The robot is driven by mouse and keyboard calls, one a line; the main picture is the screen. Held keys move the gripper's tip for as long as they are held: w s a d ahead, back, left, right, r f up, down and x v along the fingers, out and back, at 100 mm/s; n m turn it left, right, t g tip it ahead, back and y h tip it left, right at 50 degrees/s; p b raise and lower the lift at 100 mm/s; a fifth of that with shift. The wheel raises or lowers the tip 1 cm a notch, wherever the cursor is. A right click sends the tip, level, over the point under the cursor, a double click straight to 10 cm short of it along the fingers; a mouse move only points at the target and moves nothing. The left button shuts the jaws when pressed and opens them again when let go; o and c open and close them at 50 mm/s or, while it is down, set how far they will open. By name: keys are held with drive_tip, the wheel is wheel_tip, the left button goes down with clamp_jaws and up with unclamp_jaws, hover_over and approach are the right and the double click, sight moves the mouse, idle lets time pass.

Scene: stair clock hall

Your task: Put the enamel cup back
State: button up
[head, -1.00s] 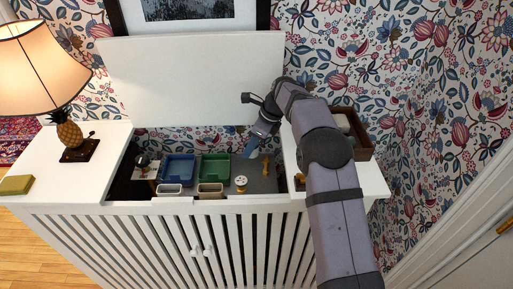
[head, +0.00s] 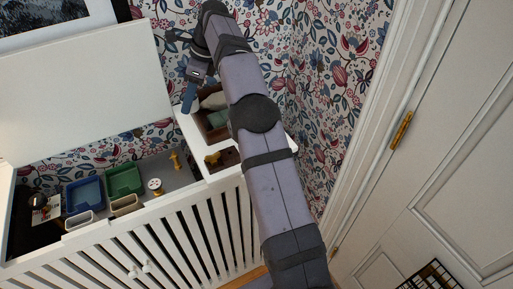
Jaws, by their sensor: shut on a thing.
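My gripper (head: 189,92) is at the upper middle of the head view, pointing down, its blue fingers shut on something. The held thing cannot be made out at this size, and I see no enamel cup clearly anywhere. The fingers are over the left side of the brown wooden box (head: 203,124), in front of the flowered wall. The box stands on the white cabinet top and holds a pale thing and a grey-green thing, partly hidden by my arm.
The white lid (head: 80,95) stands raised behind. A white door (head: 440,150) is right.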

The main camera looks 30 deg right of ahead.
drive_tip(key=s+d+r+n+g+p, duration=0.2)
drive_tip(key=s+d+n+p, duration=0.4)
drive_tip(key=s+d+p, duration=0.65)
drive_tip(key=shift+y, duration=0.3)
drive_tip(key=shift+s+d+f+p, duration=0.15)
drive_tip(key=shift+s+f, duration=0.5)
drive_tip(key=shift+f, duration=1)
drive_tip(key=shift+s+d+f+p, duration=0.15)
drive_tip(key=shift+s+f, duration=0.45)
drive_tip(key=shift+f, duration=1.05)
drive_tip(key=shift+s+d+f+p, duration=0.15)
drive_tip(key=shift+s+f, duration=0.5)
drive_tip(key=shift+f, duration=1)
drive_tip(key=shift+f, duration=0.15)
drive_tip(key=o, duration=1.1)
drive_tip(key=b+v, duration=0.3)
drive_tip(key=v, duration=0.9)
drive_tip(key=shift+b, duration=0.3)
